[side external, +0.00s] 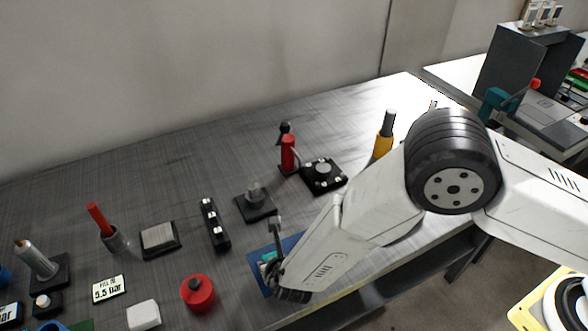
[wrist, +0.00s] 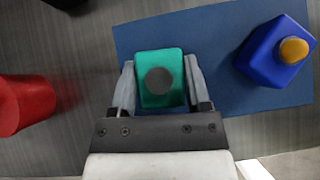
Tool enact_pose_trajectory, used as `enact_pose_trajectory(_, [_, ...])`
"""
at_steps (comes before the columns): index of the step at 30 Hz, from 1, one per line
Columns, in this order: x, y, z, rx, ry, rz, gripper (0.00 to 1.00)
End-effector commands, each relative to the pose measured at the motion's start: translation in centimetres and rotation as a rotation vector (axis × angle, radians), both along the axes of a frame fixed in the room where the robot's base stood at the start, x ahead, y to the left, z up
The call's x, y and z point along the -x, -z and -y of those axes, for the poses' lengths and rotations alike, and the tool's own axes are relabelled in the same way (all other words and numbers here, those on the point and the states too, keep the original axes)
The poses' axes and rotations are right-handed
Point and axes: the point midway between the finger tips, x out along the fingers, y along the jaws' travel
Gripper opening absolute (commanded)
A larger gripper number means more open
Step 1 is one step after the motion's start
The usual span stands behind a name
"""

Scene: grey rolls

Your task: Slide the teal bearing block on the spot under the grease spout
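The teal bearing block (wrist: 160,60), with a dark round spot on its top, lies on a blue mat (wrist: 212,50) between the fingers of my gripper (wrist: 160,80). Both fingers press against its sides in the wrist view. In the side view a little of the teal block (side external: 268,257) shows beside my gripper (side external: 274,258); my arm hides part of the blue mat (side external: 257,274). A red upright dispenser with a black top (side external: 288,153) stands farther back, and appears to be the grease spout. A black plate with a round part (side external: 323,175) is beside it.
A blue block with an orange knob (wrist: 275,52) is on the mat, right of my gripper. A red round container (side external: 197,293) stands left of the mat. A black base with a grey post (side external: 255,205) and a black bar (side external: 214,225) stand behind. The back left tabletop is clear.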

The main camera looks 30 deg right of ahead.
Motion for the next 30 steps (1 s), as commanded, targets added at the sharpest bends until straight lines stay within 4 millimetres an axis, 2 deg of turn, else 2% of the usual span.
enact_pose_trajectory(1, [0.0,0.0,0.0,0.0,0.0,0.0,0.43])
enact_pose_trajectory(5, [0.0,0.0,0.0,0.0,0.0,0.0,0.02])
enact_pose_trajectory(6, [0.0,0.0,0.0,0.0,0.0,0.0,0.0])
enact_pose_trajectory(20, [-0.1,-0.5,-0.1,-0.002,-0.001,0.003,0.0])
enact_pose_trajectory(26, [-0.1,-1.7,-0.1,-0.003,0.0,0.003,0.0])
enact_pose_trajectory(30, [-0.1,-3.3,-0.1,-0.004,0.0,0.005,0.0])
